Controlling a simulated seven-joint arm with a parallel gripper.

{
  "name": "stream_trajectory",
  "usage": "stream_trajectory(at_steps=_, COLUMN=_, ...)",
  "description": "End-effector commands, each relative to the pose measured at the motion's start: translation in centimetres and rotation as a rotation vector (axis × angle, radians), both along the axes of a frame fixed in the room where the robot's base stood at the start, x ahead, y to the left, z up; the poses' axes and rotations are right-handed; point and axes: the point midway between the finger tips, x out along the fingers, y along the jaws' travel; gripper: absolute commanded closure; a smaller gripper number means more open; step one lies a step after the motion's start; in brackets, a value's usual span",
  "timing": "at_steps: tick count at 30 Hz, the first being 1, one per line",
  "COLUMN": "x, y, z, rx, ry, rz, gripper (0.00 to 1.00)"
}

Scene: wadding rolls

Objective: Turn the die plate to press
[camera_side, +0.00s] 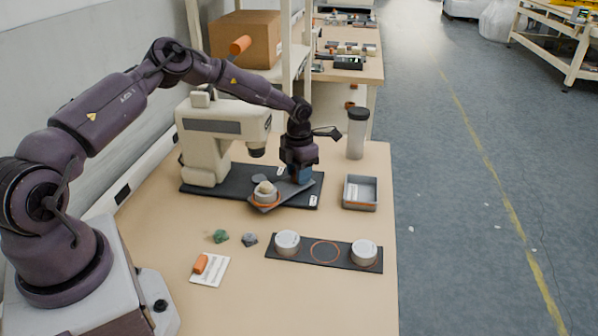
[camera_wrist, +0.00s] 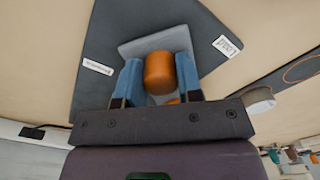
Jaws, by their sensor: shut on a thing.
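The die plate (camera_side: 286,198) is a grey slab lying at an angle on the dark base mat, and it also shows in the wrist view (camera_wrist: 148,44). A white cup with a pale wad (camera_side: 265,190) sits at its near left end, ringed in orange. My gripper (camera_side: 301,175) is lowered over the plate's right end. In the wrist view its blue fingers are shut on an upright orange handle (camera_wrist: 159,72) on the plate. The cream press (camera_side: 215,135) stands behind and to the left, its ram (camera_side: 257,150) above the mat.
The dark mat (camera_side: 312,197) carries "Load" (camera_wrist: 228,44) and another label (camera_wrist: 97,66). A grey tray (camera_side: 360,205) and a lidded tumbler (camera_side: 356,140) stand to the right. A dark strip (camera_side: 300,251) with two white cups lies in front.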

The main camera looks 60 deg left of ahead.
Motion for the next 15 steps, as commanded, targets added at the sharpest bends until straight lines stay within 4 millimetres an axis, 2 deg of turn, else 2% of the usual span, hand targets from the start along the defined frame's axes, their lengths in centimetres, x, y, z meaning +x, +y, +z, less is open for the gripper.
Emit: stream_trajectory(at_steps=15, x=-0.06, y=0.08, z=0.2, rx=0.0, ry=0.003, rz=-0.027, gripper=1.0)
